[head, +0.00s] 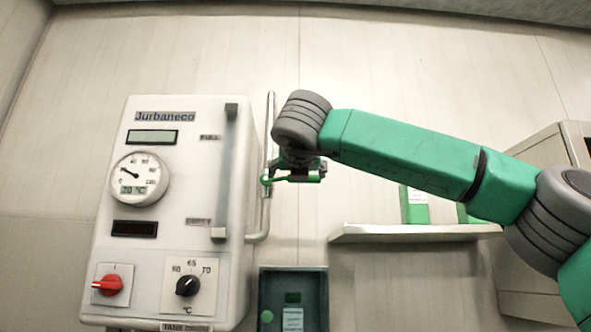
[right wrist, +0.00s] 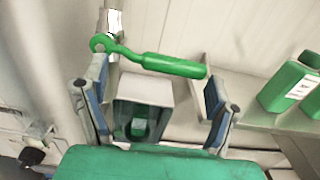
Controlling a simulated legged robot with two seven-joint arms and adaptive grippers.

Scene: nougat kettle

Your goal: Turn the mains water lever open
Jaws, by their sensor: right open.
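The mains water lever is a green handle (right wrist: 172,66) on a pivot at the pipe, and it lies roughly level, pointing right. In the head view the lever (head: 302,179) shows just below the end of my right arm. My right gripper (right wrist: 155,88) is open, its two fingers on either side of the view. The lever crosses in front of the gap between the fingertips, with its pivot near the left finger. Whether a finger touches it I cannot tell. In the head view my right gripper (head: 297,166) is partly hidden by its wrist. My left gripper is not in view.
A white boiler panel (head: 170,250) with dials hangs left of the lever. A thin vertical pipe (head: 270,120) runs beside it. A shelf (head: 400,235) with green bottles (head: 415,210) is at right. An open dark box (head: 265,290) with a green bottle sits below.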

